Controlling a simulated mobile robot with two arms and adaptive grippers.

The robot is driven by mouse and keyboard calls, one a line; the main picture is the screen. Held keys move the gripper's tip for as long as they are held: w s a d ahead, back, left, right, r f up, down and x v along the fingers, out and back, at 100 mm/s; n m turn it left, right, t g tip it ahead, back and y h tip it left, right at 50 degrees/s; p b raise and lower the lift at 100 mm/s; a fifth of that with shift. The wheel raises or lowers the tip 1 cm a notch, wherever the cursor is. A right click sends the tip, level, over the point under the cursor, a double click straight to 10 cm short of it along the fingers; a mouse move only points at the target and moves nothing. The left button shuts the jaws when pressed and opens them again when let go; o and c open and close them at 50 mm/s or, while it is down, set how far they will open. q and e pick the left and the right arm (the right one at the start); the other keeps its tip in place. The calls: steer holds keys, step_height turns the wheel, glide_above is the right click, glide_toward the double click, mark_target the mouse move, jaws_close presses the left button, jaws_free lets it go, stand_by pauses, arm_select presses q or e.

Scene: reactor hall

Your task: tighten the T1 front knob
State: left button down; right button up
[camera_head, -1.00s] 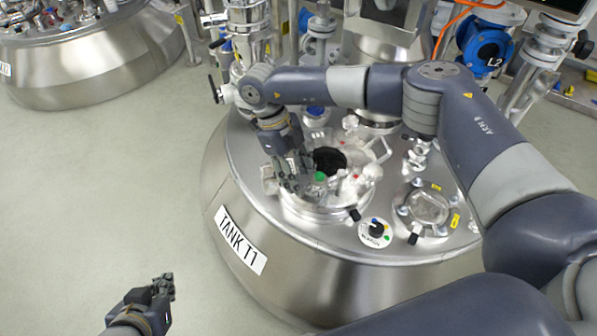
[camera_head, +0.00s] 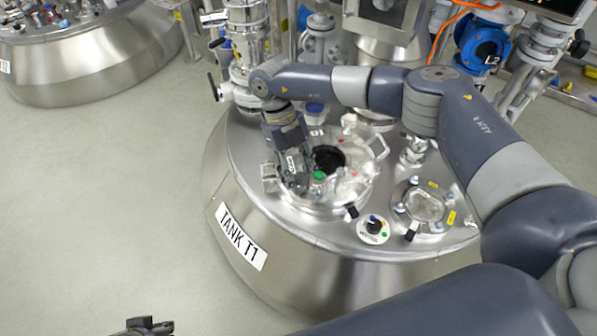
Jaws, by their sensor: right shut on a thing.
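Tank T1 (camera_head: 330,262) is a round steel vessel with a label on its front wall. Its round hatch (camera_head: 312,207) has clamp knobs around the rim and a dark opening in the middle. My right gripper (camera_head: 300,184) points down at the hatch's left front side, its fingers shut on what seems to be the front knob, which they largely hide. A green-topped part (camera_head: 319,175) shows right beside the fingers; I cannot tell whether it belongs to that knob. My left gripper (camera_head: 148,326) is cut off at the bottom edge, far from the tank.
A small dial (camera_head: 373,229) and a round sight glass (camera_head: 425,205) sit on the tank top right of the hatch. Pipes and valves, including a blue one (camera_head: 482,45), stand behind. Another tank (camera_head: 95,60) is at upper left. The floor between is clear.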

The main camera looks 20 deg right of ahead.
steer(key=o, duration=1)
steer(key=shift+o, duration=0.2)
steer(key=shift+r, duration=0.15)
steer(key=v, duration=1.1)
steer(key=shift+w+r, duration=0.2)
steer(key=shift+r, duration=0.2)
